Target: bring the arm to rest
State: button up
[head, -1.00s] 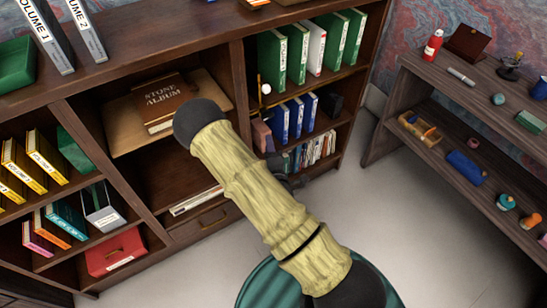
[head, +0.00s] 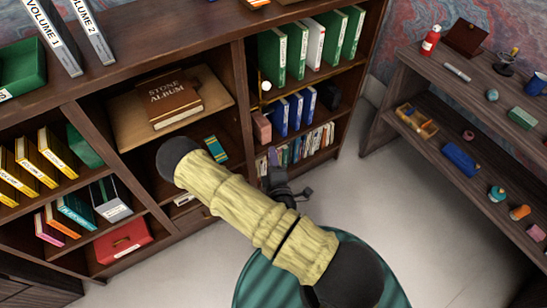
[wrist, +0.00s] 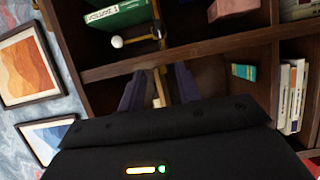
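My arm (head: 245,215), with pale yellow ridged links and dark joints, reaches across the lower middle of the head view in front of the bookcase. My gripper (head: 288,190) is dark and partly hidden behind the arm, in front of the bookcase's lower middle. In the wrist view, the two dark bluish fingers of my gripper (wrist: 159,88) stand apart. Bookcase wood shows in the gap, and I see no object held between them.
The bookcase (head: 238,95) holds a brown Stone Album (head: 170,97), a teal book (head: 215,148), green binders (head: 271,57) and a red box (head: 123,241). A side desk (head: 425,75) with small items stands right. Pale floor (head: 390,220) is clear between them.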

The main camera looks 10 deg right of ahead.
dwell(0.4)
jog(key=s+d+r+m+g+y, duration=0.1)
jog(key=s+d+r+m+g, duration=0.1)
jog(key=s+r+m+g, duration=0.5)
jog(key=s+d+r+m+g, duration=0.1)
jog(key=s+r+m+g, duration=0.3)
jog(key=r+m+g, duration=0.5)
notch_tip(320, 180, up, 15)
jog(key=m+p, duration=0.1)
jog(key=p, duration=1.4)
jog(key=shift+w+t, duration=0.25)
jog(key=shift+t, duration=0.05)
jog(key=shift+f, duration=0.1)
